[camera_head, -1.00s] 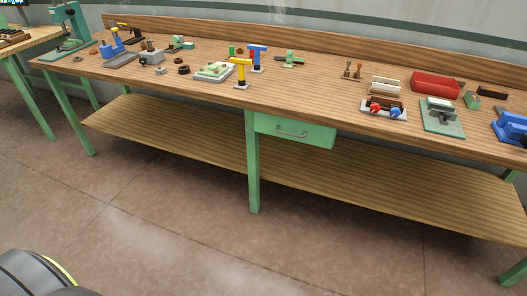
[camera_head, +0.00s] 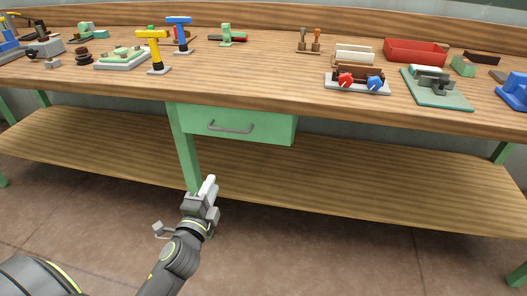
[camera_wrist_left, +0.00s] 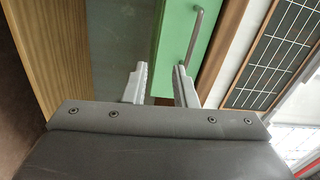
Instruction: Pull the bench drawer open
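The bench drawer (camera_head: 270,127) is a green box under the tabletop, with a grey bar handle (camera_head: 231,128) on its front. It looks shut. My left gripper (camera_head: 207,186) is below and to the left of the handle in the head view, in front of the green bench leg. In the left wrist view the two fingers (camera_wrist_left: 160,84) stand apart with nothing between them. The green drawer front (camera_wrist_left: 176,45) and the handle (camera_wrist_left: 195,38) show beyond the fingertips, apart from them. My right gripper is not in view.
The wooden bench top (camera_head: 270,88) carries several tools and fixtures, among them a red tray (camera_head: 415,52) and a yellow T-shaped tool (camera_head: 154,45). A green leg (camera_head: 186,150) stands left of the drawer. A lower wooden shelf (camera_head: 350,180) runs beneath.

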